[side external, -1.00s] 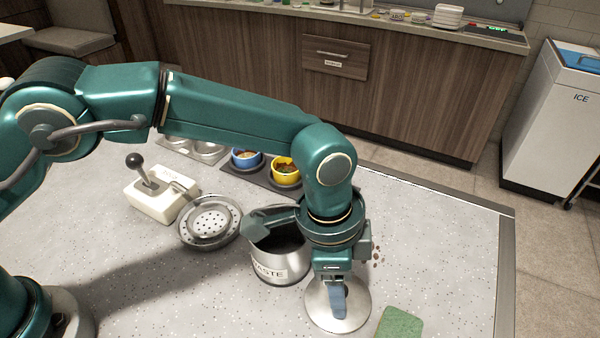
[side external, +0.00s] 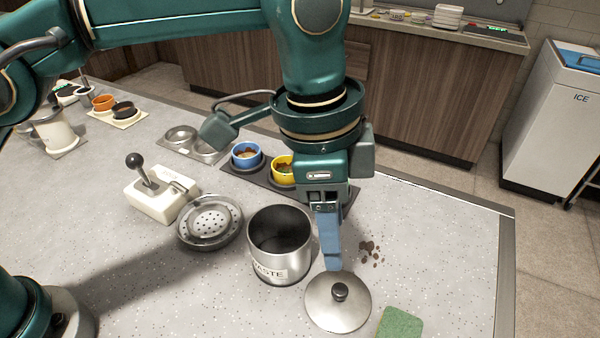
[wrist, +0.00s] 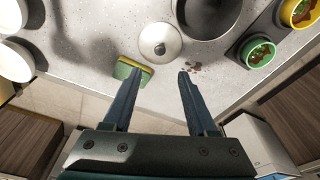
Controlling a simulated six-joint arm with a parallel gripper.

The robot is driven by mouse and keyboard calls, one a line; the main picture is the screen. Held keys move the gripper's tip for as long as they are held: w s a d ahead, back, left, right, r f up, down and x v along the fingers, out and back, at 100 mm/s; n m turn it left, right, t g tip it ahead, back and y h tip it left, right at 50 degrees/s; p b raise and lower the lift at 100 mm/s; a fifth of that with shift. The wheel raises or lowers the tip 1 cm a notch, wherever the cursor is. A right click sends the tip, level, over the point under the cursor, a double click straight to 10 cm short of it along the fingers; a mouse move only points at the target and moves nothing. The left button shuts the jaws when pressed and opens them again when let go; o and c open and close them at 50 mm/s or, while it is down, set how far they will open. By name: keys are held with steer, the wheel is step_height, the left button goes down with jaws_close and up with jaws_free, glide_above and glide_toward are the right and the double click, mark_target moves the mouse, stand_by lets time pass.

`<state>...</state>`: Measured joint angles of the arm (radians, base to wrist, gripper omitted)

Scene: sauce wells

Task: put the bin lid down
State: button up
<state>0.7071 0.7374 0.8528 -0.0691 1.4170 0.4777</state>
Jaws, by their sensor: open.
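The bin lid (side external: 338,304) is a round silver disc with a black knob. It lies on the speckled counter just in front and to the right of the bin. The bin (side external: 281,245) is a silver cylinder labelled WASTE, uncovered, with a dark inside. My gripper (side external: 329,262) is above the lid, apart from its knob. In the wrist view my gripper (wrist: 158,82) has its two fingers spread with nothing between them. The lid (wrist: 160,41) also shows there, beyond the fingertips, with the bin (wrist: 206,14) beside it.
A green sponge (side external: 400,323) lies right of the lid. Blue (side external: 247,157) and yellow (side external: 282,170) cups, a perforated round drain (side external: 210,222) and a lever box (side external: 160,197) stand left and behind. The counter at right is clear.

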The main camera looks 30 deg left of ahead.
steer(key=s+a+r+n+t, duration=0.1)
steer(key=a+r+n, duration=0.2)
steer(key=a, duration=0.5)
steer(key=a+r+n+t, duration=0.2)
steer(key=a+r+n, duration=0.2)
steer(key=a, duration=0.3)
steer(key=s+a+f+n+t+y, duration=0.1)
steer(key=s+a+f+n+t, duration=0.1)
steer(key=s+a+f+n, duration=0.3)
steer(key=s+a+n, duration=0.1)
steer(key=s+a, duration=0.3)
steer(key=a, duration=0.1)
steer(key=shift+s+a+n+y, duration=0.25)
steer(key=shift+a+n+y, duration=0.05)
steer(key=shift+a, duration=0.05)
